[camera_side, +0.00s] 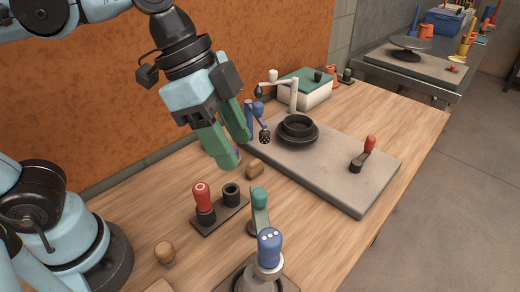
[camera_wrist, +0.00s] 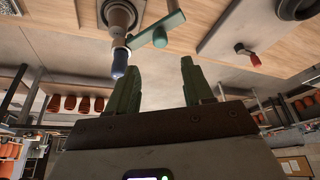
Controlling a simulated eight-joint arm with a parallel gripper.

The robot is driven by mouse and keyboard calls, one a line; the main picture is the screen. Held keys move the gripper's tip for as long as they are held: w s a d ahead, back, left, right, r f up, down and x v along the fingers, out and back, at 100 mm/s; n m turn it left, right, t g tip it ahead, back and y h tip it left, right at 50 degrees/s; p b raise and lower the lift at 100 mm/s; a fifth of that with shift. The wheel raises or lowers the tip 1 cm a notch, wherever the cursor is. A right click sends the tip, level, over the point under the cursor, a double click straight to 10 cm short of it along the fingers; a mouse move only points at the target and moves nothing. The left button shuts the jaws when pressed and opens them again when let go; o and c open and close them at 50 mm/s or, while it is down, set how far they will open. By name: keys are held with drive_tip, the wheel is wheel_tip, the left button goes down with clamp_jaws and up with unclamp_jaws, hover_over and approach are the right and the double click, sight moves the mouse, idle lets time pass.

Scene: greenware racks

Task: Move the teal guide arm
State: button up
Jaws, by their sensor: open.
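The teal guide arm (camera_side: 261,217) is a flat green bar with a round teal knob (camera_side: 259,197) on it, at the front of the table in the side view. In the wrist view the bar (camera_wrist: 172,24) slants across the top, beside a post with a blue knob (camera_wrist: 120,60). That blue knob (camera_side: 269,243) has white dots in the side view and stands just in front of the bar. My gripper (camera_side: 236,151) has green fingers, spread apart and empty, above and behind the teal knob. The fingers (camera_wrist: 160,70) touch nothing that I can see.
A red-knobbed lever (camera_side: 202,196) and a black socket (camera_side: 231,194) stand left of the guide arm. A brown lump (camera_side: 254,171) lies behind it. A grey slab (camera_side: 338,182) carries a dark bowl (camera_side: 297,130) and a red-handled lever (camera_side: 369,147). Bare wood lies right of the guide arm.

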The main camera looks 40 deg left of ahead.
sight(259, 192)
drive_tip(key=shift+x, duration=4.8)
clamp_jaws()
